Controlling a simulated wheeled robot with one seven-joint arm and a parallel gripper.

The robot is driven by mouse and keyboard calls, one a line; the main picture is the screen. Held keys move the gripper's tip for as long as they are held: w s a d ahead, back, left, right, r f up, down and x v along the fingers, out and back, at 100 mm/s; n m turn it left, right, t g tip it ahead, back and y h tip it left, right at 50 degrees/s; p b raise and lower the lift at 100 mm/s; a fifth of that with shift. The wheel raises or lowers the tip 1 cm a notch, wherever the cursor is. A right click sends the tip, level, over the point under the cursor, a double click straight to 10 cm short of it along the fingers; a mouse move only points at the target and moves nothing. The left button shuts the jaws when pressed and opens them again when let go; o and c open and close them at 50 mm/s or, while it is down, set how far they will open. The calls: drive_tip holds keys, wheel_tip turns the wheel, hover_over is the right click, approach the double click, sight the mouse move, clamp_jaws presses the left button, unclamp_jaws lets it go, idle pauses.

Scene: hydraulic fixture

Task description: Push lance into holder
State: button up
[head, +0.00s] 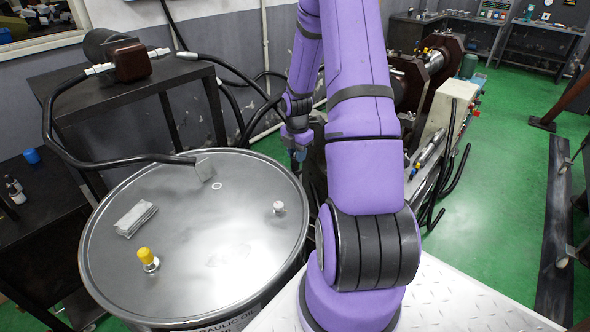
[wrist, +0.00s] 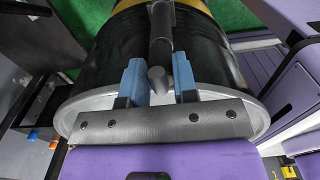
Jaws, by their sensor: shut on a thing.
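My gripper (wrist: 160,74) points down past the rim of the oil drum (wrist: 78,110). Its two blue fingers stand either side of a dark, rod-like piece, which I take to be the lance (wrist: 160,48); its grey round end shows between the fingers. The gripper is shut on it. A wider black sleeve (wrist: 161,14) surrounds or adjoins the far end of the rod against the drum's side; it may be the holder, but I cannot tell how deep the rod sits. In the head view my gripper (head: 299,152) is small, just beyond the drum's far right edge, and the lance is not clear there.
A black hose (head: 60,150) runs from the bench (head: 140,75) to the lid. A machine (head: 440,110) stands behind my arm.

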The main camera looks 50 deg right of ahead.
drive_tip(key=shift+f, duration=0.15)
idle(0.8)
drive_tip(key=o, duration=1)
wheel_tip(320, 180, up, 11)
drive_tip(key=shift+f, duration=0.1)
